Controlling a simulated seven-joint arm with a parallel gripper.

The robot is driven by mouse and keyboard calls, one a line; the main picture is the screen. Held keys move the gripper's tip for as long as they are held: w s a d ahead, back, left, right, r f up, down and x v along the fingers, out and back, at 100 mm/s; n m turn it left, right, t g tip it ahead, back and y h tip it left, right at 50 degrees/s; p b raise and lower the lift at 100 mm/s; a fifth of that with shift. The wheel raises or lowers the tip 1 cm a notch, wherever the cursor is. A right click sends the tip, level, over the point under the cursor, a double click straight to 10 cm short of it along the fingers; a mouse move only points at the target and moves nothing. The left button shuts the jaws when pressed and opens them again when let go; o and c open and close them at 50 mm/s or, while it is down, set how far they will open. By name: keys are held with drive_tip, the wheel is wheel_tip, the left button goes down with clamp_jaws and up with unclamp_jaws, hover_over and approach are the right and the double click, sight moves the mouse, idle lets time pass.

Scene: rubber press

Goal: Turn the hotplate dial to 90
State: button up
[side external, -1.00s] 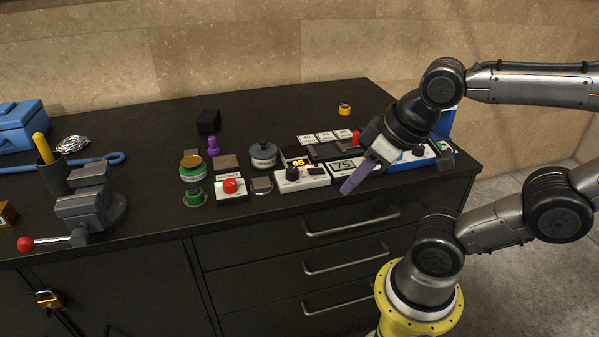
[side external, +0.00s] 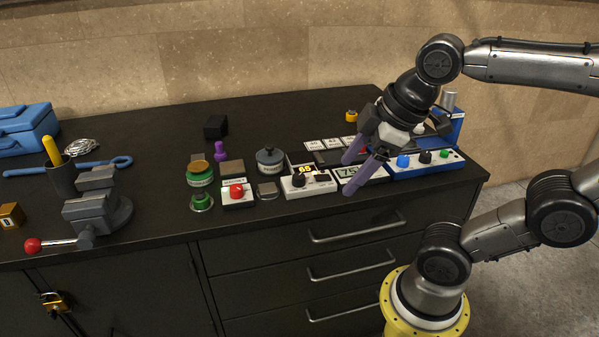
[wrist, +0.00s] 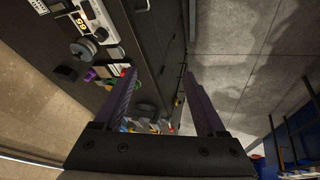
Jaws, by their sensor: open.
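The hotplate unit looks to be the white box (side external: 312,187) near the bench's front edge in the side view. It carries a black dial (side external: 298,180) and a small display (side external: 305,169) with glowing yellow digits, too small to read surely. My gripper (side external: 350,174) is open and empty, with two purple fingers apart. It hangs to the right of the dial, over the white unit marked 75 (side external: 349,174), touching nothing that I can make out. In the wrist view my gripper (wrist: 160,77) points past the bench edge, and the white box (wrist: 100,18) lies at upper left.
A red button box (side external: 238,194) and a grey round weight (side external: 269,160) stand left of the dial. A blue-based unit with knobs (side external: 428,163) stands at right. White number cards (side external: 330,143) lie behind. A vise (side external: 95,212) stands far left.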

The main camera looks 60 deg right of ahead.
drive_tip(key=w+d+r+n+g, duration=0.1)
drive_tip(key=w+d+r+n, duration=0.15)
drive_tip(key=w, duration=0.25)
drive_tip(key=n+g, duration=0.3)
drive_tip(key=g, duration=0.1)
hover_over(299, 175)
wheel_tip(299, 175, down, 6)
wheel_tip(299, 175, down, 13)
drive_tip(key=shift+s+a+r, duration=0.1)
drive_tip(key=shift+s, duration=0.05)
clamp_jaws()
